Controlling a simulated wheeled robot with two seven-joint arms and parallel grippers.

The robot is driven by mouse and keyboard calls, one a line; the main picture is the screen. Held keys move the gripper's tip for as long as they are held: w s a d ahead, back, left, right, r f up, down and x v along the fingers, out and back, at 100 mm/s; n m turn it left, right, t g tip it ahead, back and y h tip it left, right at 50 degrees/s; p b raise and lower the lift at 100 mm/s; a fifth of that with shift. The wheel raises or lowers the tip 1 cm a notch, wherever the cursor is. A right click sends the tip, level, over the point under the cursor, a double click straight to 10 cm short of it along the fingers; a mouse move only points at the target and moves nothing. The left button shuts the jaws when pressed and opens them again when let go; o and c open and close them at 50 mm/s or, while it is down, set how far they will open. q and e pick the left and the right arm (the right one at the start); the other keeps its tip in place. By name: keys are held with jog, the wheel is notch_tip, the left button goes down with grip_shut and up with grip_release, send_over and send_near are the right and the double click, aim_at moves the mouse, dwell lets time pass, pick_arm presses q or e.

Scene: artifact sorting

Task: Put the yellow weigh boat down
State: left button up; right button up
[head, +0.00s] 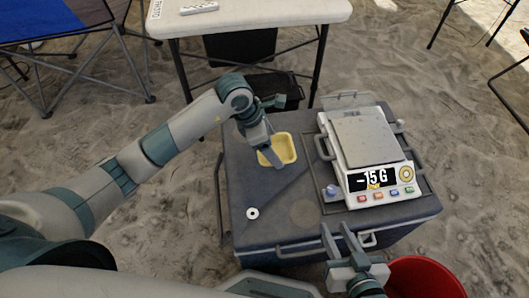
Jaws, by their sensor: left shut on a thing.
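The yellow weigh boat (284,146) is a small shallow square tray at the left-back part of the dark grey case top (251,182). My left gripper (273,160) is at its left side, shut on it. The gripper hides part of the boat's left wall. I cannot tell whether the boat touches the case top or is held just above it. My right gripper (340,240) is at the front edge of the case, its two fingers apart and nothing seen between them.
A scale (366,140) reading -15 G stands on the right of the case. A white ring (252,213) lies at the front left. A red bucket (425,278) stands at the front right. A white table (270,14) is behind. The case top's middle front is clear.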

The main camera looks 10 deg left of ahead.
pick_arm(q)
jog(key=a+f, duration=0.1)
jog(key=w+a, duration=0.1)
jog(key=shift+a+f, duration=0.4)
pick_arm(e)
jog(key=shift+w+a+r+t, duration=0.15)
jog(key=shift+w+r+t, duration=0.1)
jog(key=shift+r+t, duration=0.2)
pick_arm(q)
jog(key=shift+f+b, duration=0.4)
jog(key=shift+f, duration=1.55)
pick_arm(e)
jog(key=shift+w+a+r+t+y, duration=0.2)
jog(key=shift+r+t, duration=0.1)
jog(key=shift+r, duration=0.2)
jog(key=shift+w+a+r+t+y, duration=0.15)
jog(key=shift+w+r+t+y, duration=0.1)
jog(key=shift+r, duration=0.2)
pick_arm(q)
jog(key=shift+f, duration=0.1)
jog(key=o, duration=1)
pick_arm(e)
jog(key=shift+a+r, duration=0.1)
jog(key=shift+r, duration=0.1)
